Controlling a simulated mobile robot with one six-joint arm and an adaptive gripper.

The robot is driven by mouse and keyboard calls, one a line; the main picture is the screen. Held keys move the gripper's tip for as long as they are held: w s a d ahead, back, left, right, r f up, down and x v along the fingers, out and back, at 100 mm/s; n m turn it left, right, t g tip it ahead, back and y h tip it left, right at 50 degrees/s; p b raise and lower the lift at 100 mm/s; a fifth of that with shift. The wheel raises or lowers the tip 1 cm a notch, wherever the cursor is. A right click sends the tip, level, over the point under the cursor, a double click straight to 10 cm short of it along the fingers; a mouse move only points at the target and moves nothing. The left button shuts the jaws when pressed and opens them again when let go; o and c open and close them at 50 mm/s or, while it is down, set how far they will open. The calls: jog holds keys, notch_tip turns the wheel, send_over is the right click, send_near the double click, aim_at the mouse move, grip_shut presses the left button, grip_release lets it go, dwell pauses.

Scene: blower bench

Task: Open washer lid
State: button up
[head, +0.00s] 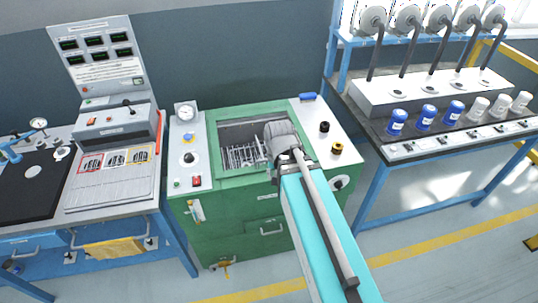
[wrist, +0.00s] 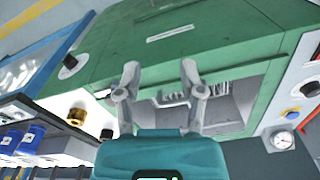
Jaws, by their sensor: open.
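The washer is a green cabinet (head: 230,222) with white side panels. Its grey basin (head: 234,133) shows from above, with a wire rack (head: 243,156) inside; the rack also shows in the wrist view (wrist: 172,97). I cannot make out a separate lid; a clear cover over the basin cannot be told from an open top. In the wrist view my gripper (wrist: 160,67) is open, fingers apart, with nothing between them. It is over the basin's front right part, near the green front edge. In the head view my arm hides the fingertips and that part of the rim.
A gauge (head: 185,111) and a red switch (head: 196,181) are on the washer's left panel. Black (head: 324,127) and yellow (head: 337,148) knobs stand on the right panel. A control bench (head: 110,180) is at left, a blue-legged bench with jars (head: 426,117) at right.

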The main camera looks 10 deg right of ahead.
jog(key=w+r+m+t+p, duration=0.1)
jog(key=w+r+m+p, duration=0.6)
jog(key=w+m, duration=0.3)
jog(key=r+m, duration=0.1)
jog(key=m, duration=0.3)
jog(key=shift+w+m+t, duration=0.35)
jog(key=shift+m+t, duration=0.05)
jog(key=shift+d, duration=0.1)
jog(key=w+f+b, duration=0.1)
jog(key=f+b, duration=0.8)
jog(key=w+f+b, duration=0.1)
jog(key=f+b, duration=0.3)
jog(key=shift+w+f, duration=0.15)
jog(key=shift+w, duration=0.2)
dwell(0.4)
grip_shut()
